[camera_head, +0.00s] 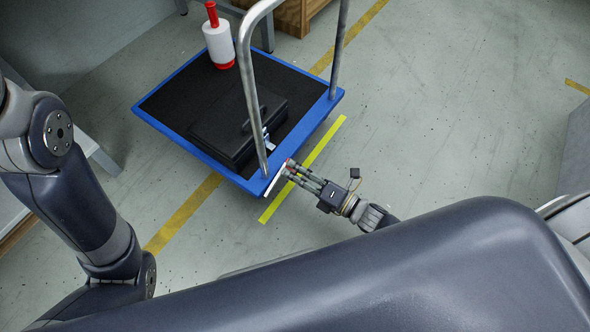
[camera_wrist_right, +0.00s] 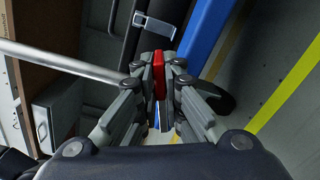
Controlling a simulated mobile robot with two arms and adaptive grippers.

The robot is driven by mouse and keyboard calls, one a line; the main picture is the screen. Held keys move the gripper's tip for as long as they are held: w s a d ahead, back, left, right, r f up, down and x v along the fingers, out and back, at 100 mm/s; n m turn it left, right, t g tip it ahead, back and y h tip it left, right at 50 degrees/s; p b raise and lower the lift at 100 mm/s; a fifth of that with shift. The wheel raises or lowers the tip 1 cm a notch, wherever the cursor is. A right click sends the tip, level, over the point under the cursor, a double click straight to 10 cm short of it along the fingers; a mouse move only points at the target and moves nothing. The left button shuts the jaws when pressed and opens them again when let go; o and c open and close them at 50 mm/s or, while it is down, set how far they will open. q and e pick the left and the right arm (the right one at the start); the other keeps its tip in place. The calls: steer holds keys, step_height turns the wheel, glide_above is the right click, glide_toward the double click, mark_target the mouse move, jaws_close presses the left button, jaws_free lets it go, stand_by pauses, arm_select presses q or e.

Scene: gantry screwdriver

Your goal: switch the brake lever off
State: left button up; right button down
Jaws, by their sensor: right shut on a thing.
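The brake lever is a small red piece (camera_wrist_right: 158,76) at the corner of a blue-edged platform cart (camera_head: 325,108). In the head view a little red (camera_head: 291,162) shows at the fingertips. My right gripper (camera_head: 289,172) reaches the cart's near right corner, beside the foot of the metal handle. In the right wrist view its fingers (camera_wrist_right: 159,82) are closed around the red lever, one on each side. The fingers hide part of the lever, and I cannot tell its exact tilt. My left arm is at the left of the head view; its gripper is out of sight.
A black case (camera_head: 225,128) and a white roll with red ends (camera_head: 219,45) rest on the cart. The metal handle (camera_head: 250,85) rises close to my right gripper.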

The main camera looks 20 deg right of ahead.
steer(key=c, duration=1.7)
jaws_free()
steer(key=v, duration=1.2)
